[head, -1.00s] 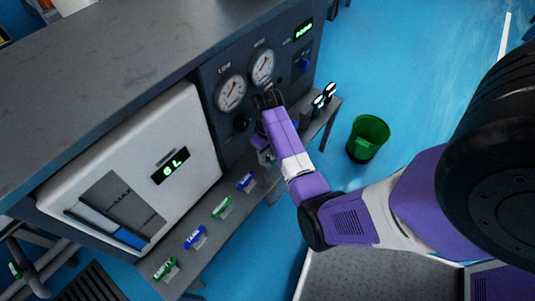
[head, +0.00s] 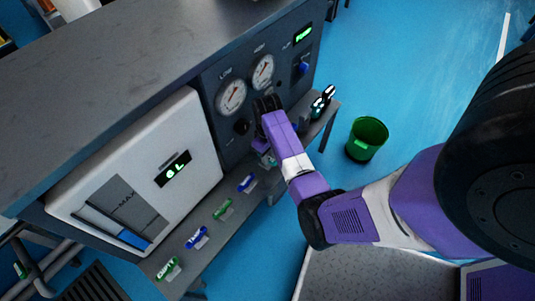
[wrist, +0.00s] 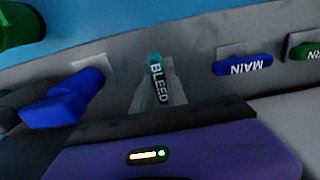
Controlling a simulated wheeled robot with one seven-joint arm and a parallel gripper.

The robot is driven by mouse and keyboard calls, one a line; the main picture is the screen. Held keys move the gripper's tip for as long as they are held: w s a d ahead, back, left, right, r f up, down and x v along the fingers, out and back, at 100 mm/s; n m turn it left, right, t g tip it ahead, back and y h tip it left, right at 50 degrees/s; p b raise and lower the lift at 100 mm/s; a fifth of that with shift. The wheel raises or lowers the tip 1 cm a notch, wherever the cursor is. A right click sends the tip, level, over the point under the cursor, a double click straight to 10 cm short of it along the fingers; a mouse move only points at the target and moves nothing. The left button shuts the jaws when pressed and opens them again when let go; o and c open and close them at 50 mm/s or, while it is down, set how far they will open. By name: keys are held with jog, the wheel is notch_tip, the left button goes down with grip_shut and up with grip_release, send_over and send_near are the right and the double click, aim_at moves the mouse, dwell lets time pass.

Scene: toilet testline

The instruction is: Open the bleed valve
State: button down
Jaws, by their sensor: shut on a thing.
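The bleed valve handle (wrist: 158,80) is teal with white BLEED lettering and points up the picture in the wrist view. It stands upright in that picture, while the blue MAIN handle (wrist: 243,65) beside it lies crosswise. My gripper (wrist: 157,98) has pale fingers close on both sides of the BLEED handle and is shut on it. The purple gripper body fills the bottom of the wrist view and hides the handle's lower end. In the head view my arm reaches to the machine's front, and its wrist and forearm hide most of the gripper and handle.
Another blue valve (wrist: 65,103) is close by on the left of the wrist view. Two gauges (head: 232,97) and a black knob (head: 241,127) are on the panel beside my wrist. A green bin (head: 367,138) stands on the floor, with free floor to its right.

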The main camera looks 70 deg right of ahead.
jog(key=c, duration=1.3)
grip_release()
jog(key=shift+r, duration=0.1)
notch_tip(320, 180, up, 8)
jog(key=shift+f+p, duration=0.2)
jog(key=shift+p, duration=1.05)
